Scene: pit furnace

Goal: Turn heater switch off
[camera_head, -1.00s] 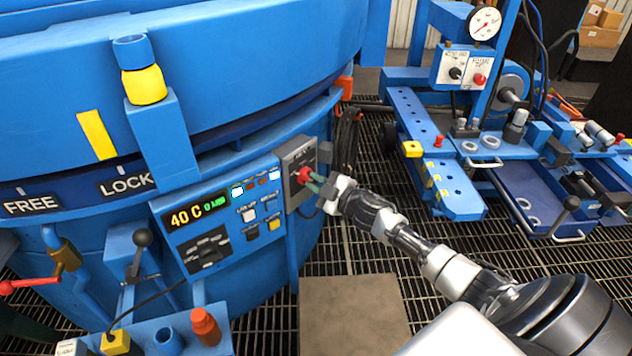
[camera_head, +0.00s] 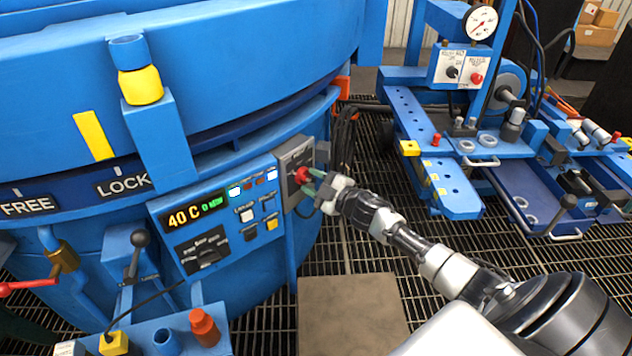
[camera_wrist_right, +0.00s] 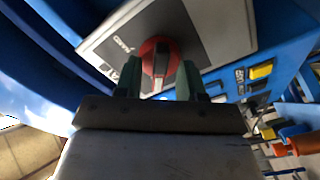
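The heater switch (camera_head: 302,175) is a red rotary knob on a grey box (camera_head: 297,155) at the right end of the blue control panel. My right gripper (camera_head: 312,180) is at the knob, its green fingers pointing at it. In the right wrist view the red knob (camera_wrist_right: 160,58) sits between the two green fingertips (camera_wrist_right: 158,80), one on each side. A gap seems to show beside the knob, and I cannot tell whether the fingers touch it. The knob's dark pointer bar runs roughly up and down in that view. My left gripper is not in view.
A lever (camera_head: 138,255) and an orange-capped part (camera_head: 204,327) stand at lower left. A blue machine with a gauge (camera_head: 481,22) is at right. Grating floor lies between.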

